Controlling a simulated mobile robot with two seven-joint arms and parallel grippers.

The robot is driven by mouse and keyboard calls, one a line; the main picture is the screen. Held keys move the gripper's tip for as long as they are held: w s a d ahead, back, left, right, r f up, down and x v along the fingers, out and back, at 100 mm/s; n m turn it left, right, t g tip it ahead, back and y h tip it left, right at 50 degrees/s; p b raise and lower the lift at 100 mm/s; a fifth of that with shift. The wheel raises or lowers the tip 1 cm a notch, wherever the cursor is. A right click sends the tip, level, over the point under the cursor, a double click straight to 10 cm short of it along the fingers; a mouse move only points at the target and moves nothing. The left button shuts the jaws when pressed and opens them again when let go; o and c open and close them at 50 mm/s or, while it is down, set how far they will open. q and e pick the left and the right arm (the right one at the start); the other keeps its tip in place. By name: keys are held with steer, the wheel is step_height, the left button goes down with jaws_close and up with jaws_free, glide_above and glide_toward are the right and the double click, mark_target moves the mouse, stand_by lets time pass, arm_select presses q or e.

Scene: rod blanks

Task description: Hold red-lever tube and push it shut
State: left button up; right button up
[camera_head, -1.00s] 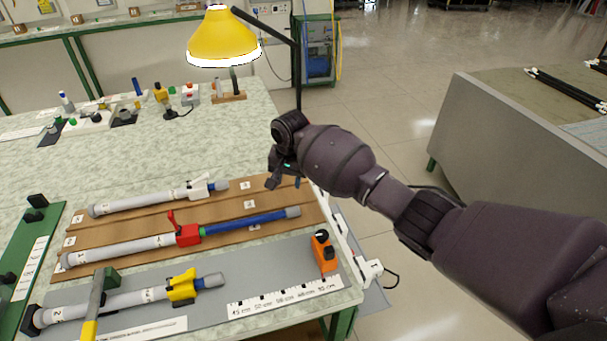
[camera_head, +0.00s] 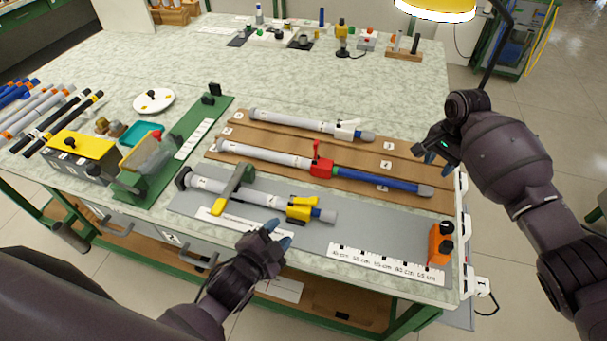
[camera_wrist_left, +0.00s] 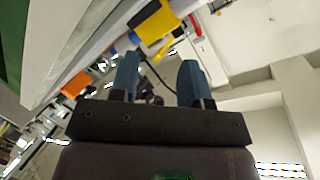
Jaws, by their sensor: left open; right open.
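The red-lever tube (camera_head: 268,156) lies on the brown board, the middle one of three tubes. It has a grey body, a red collar with its lever (camera_head: 318,160) standing up, and a long blue rod (camera_head: 385,182) extending to the right. My left gripper (camera_head: 278,236) is open and empty, in front of the table near the yellow-lever tube (camera_head: 262,198); its two blue fingertips (camera_wrist_left: 158,82) show apart in the left wrist view, with the yellow lever (camera_wrist_left: 158,22) beyond. My right gripper (camera_head: 432,150) is open and empty, right of the board, above the blue rod's end.
A white-lever tube (camera_head: 300,122) lies behind on the brown board (camera_head: 240,128). A grey mat (camera_head: 340,232) with a ruler strip and an orange block (camera_head: 440,243) lies in front.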

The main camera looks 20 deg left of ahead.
mark_target(315, 145)
arm_select(q)
steer(key=w+d+r+m+t+h, duration=0.1)
steer(key=w+d+r+m+h, duration=0.1)
steer(key=w+d+r+m, duration=0.35)
steer(key=w+d+r+m+t+h, duration=0.1)
steer(key=w+d+r+m+h, duration=0.1)
steer(key=d+m, duration=0.6)
steer(key=w+a+m+y, duration=0.1)
steer(key=m, duration=0.1)
steer(key=w+a+f+m, duration=0.1)
steer(key=a+m, duration=0.1)
steer(key=m, duration=0.1)
steer(key=w+a+m+y, duration=0.1)
steer(key=a+m, duration=0.1)
steer(key=shift+w+a+f+m+y, duration=0.1)
steer(key=shift+w+f+m+y, duration=0.05)
steer(key=shift+m+y, duration=0.15)
steer(key=w+a+m+t+y, duration=0.2)
steer(key=w+a+m+y, duration=0.15)
steer(key=a, duration=0.35)
steer(key=shift+y, duration=0.35)
steer(key=w, duration=1.1)
steer(key=shift+d+f, duration=0.25)
steer(key=shift+f, duration=0.05)
jaws_close()
